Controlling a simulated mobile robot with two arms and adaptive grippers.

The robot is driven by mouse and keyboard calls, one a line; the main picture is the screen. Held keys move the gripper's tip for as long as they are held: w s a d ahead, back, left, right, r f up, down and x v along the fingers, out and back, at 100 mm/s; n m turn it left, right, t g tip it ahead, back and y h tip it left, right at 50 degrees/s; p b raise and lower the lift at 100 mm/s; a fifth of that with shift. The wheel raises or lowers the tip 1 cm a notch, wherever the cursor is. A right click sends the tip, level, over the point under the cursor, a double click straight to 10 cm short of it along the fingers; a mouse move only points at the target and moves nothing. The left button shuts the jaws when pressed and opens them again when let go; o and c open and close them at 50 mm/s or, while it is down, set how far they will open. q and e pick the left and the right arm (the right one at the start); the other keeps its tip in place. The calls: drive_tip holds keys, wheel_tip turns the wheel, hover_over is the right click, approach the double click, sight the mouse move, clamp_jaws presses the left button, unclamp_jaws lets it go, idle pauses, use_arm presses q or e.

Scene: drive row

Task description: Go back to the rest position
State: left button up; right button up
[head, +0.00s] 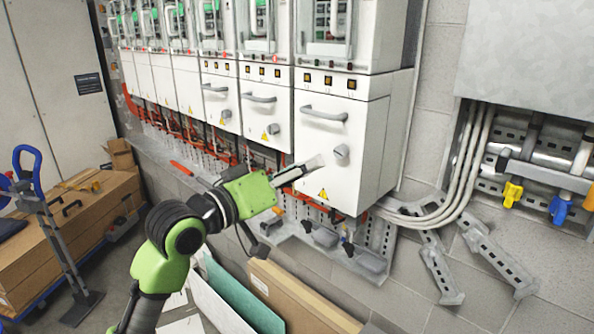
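My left arm, green and black, rises from the lower left, and my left gripper (318,163) points right and slightly up. The grey finger end shows in front of the lower part of the nearest white drive cabinet (365,140). I see the fingers nearly edge-on, so I cannot tell whether they are open or shut, or whether the tips touch the cabinet. I see nothing held. My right gripper is not in view.
White drive cabinets with grey handles line the wall. A cable bundle (460,185) and metal brackets (440,265) are at the right. Cardboard boxes (75,225) and a blue-handled tool (27,165) stand at the left. Panels (240,300) lean below my arm.

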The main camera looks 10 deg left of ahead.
use_arm(q)
drive_tip(key=shift+s+a, duration=0.3)
drive_tip(key=shift+s, duration=0.2)
